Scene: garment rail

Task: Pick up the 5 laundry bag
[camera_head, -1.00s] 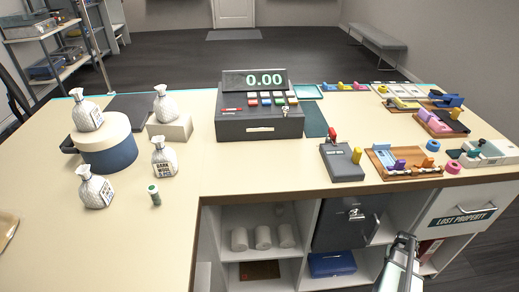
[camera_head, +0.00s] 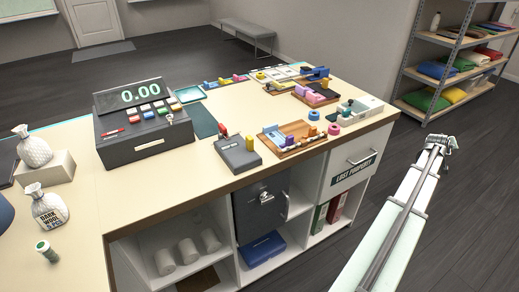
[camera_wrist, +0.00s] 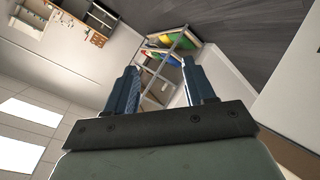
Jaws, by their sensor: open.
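A tied whitish bag (camera_head: 48,208) with a printed label stands on the counter at the left; the label's small print is not fully readable. A similar bag (camera_head: 34,147) sits on a pale block behind it. I cannot tell which bag is the 5 laundry bag. My gripper (camera_head: 440,143) is raised at the right, beyond the counter's right end and far from both bags. In the wrist view my gripper (camera_wrist: 160,75) is open, with nothing between its fingers.
The counter (camera_head: 95,205) carries a register (camera_head: 140,125), a card terminal (camera_head: 238,154), trays and stationery. A green-capped bottle (camera_head: 46,251) stands near the bags. A metal rack (camera_head: 412,85) with colourful soft bundles (camera_head: 437,70) stands at the far right. Floor between is clear.

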